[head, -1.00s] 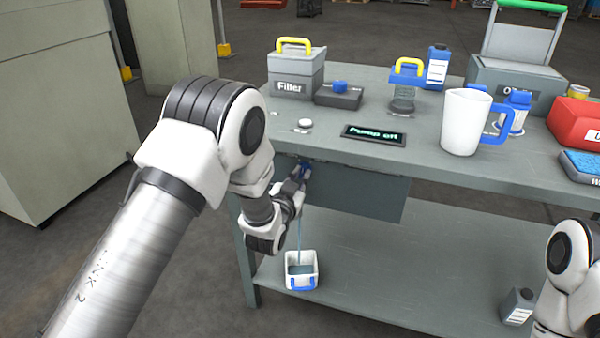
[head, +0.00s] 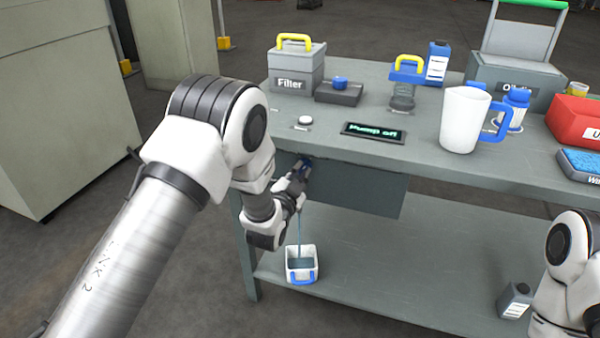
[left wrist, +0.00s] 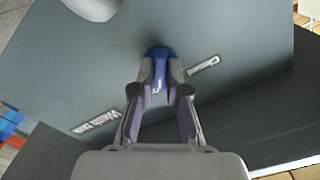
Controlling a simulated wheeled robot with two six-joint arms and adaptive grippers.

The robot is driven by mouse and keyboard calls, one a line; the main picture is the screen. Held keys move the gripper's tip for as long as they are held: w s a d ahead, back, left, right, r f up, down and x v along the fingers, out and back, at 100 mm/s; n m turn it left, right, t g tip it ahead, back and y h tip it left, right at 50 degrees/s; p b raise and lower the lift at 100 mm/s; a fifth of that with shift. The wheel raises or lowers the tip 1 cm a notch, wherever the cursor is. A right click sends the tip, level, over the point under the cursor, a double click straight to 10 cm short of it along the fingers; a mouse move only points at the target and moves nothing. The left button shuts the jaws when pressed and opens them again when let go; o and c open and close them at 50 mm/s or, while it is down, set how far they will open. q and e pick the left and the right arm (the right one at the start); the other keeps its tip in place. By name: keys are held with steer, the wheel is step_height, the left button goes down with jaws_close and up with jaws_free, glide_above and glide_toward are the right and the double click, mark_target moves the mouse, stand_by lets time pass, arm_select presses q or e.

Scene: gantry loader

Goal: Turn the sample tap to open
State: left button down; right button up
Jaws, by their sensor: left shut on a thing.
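The sample tap's blue handle (left wrist: 157,53) is on the grey front panel under the bench top. My left gripper (left wrist: 160,78) is shut on this handle, one finger on each side. In the head view, my left gripper (head: 302,170) is at the panel and mostly hides the tap. A label reading "Closed" (left wrist: 201,68) is right of the handle in the left wrist view. A thin bluish stream (head: 299,228) runs down from the tap into a white bucket (head: 290,264) with a blue handle, which holds bluish liquid. My right gripper is out of view.
The bench (head: 430,165) carries a "Pump off" display (head: 373,132), a white button (head: 305,121), a filter box (head: 297,84), a white jug (head: 463,120) and a red box (head: 575,122). A dark bottle (head: 514,300) stands on the lower shelf (head: 400,270), whose middle is clear.

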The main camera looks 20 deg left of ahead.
arm_select(q)
steer(key=c, duration=1.2)
jaws_free()
steer(key=s, duration=1.2)
steer(key=shift+a, duration=0.2)
